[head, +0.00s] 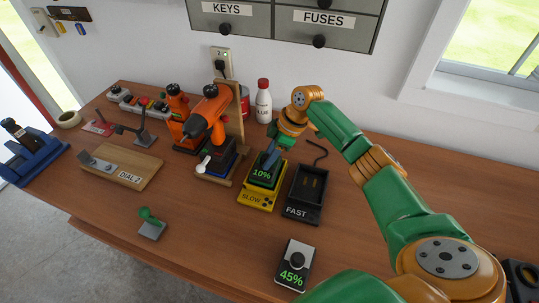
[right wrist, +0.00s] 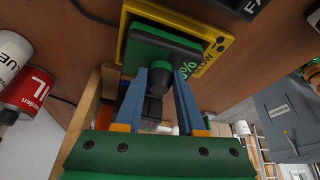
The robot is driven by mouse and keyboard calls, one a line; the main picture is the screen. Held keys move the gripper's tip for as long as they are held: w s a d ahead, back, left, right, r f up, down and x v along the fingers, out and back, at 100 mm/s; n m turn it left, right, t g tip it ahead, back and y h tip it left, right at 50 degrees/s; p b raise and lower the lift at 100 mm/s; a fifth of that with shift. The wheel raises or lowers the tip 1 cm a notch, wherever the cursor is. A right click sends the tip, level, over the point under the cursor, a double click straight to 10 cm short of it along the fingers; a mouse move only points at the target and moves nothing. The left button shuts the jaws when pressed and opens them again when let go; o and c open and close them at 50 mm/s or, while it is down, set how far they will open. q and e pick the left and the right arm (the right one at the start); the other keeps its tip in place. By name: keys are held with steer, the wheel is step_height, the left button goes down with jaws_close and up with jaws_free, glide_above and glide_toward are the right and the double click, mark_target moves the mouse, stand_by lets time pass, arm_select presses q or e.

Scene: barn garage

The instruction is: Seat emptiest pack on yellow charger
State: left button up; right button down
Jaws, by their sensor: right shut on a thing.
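In the right wrist view the blue fingers (right wrist: 160,78) are shut on the dark knob of this pack (right wrist: 165,48). The yellow charger (right wrist: 127,15) shows behind the pack there; I cannot tell whether the pack is fully down. A second pack (head: 293,267) reading 45% stands on the bench near the front edge, with a dark knob. My left gripper is out of view.
The black FAST charger (head: 306,192) stands empty just right of the yellow one. An orange drill (head: 208,118) in a wooden stand is close on the left. A glue bottle (head: 263,102) stands behind.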

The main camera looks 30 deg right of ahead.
steer(key=shift+f, duration=0.35)
stand_by(0.6)
jaws_free()
steer(key=shift+r+p, duration=0.7)
steer(key=shift+r, duration=3.85)
steer(key=shift+s+f, duration=0.1)
steer(key=shift+f, duration=0.05)
